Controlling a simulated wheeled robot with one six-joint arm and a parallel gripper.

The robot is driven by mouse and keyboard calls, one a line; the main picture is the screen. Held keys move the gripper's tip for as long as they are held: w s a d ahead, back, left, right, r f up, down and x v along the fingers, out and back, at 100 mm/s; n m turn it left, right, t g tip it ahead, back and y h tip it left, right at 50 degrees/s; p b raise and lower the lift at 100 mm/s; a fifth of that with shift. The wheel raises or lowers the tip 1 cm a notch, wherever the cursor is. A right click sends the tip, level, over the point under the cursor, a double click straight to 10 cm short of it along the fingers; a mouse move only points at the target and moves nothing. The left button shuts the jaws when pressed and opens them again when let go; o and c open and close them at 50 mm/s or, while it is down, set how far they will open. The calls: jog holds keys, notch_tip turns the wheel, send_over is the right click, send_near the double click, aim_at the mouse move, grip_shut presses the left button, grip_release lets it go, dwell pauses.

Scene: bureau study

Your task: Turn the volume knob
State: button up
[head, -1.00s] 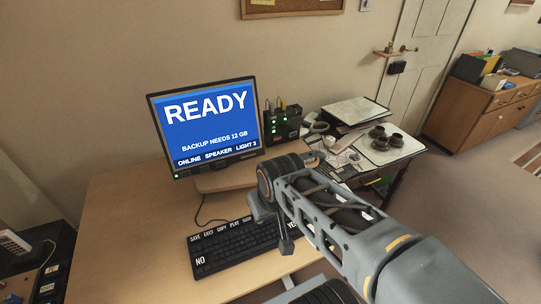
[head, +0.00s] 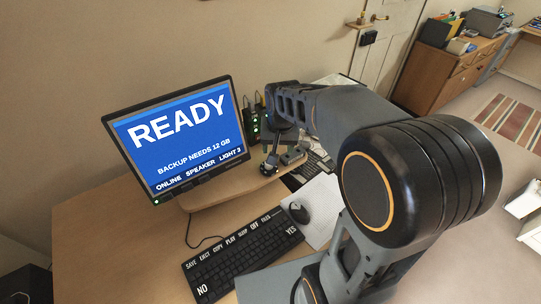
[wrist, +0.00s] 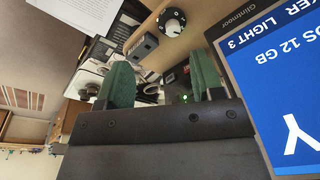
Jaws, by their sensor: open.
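The volume knob (head: 269,167) is a small dark round knob on the right end of the wooden monitor stand (head: 232,187). In the wrist view the knob (wrist: 172,22) shows at the top, with a pale ring and marks around it. My gripper (wrist: 160,80) has two green fingers, spread apart with nothing held between them. The knob lies beyond the fingertips, apart from them. In the head view my gripper (head: 280,146) is near the knob and just behind it, partly hidden by my arm.
The monitor (head: 178,135) stands left of the knob and reads READY, SPEAKER, LIGHT 3. A small grey box (wrist: 143,47) sits beside the knob. The keyboard (head: 243,252), mouse (head: 298,213) and paper (head: 318,212) lie in front. A black device with green lights (head: 254,127) stands behind.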

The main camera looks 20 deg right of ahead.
jog(key=w+f+m+g+p, duration=0.25)
jog(key=w+f, duration=0.25)
jog(key=w, duration=0.5)
jog(key=shift+m+t, duration=0.35)
jog(key=f+p, duration=0.1)
jog(key=f, duration=0.3)
jog(key=f+p, duration=0.1)
jog(key=f, duration=0.9)
jog(key=shift+w+d+p, duration=0.15)
jog(key=shift+w+p, duration=0.1)
jog(key=shift+p, duration=0.15)
jog(key=c, duration=0.9)
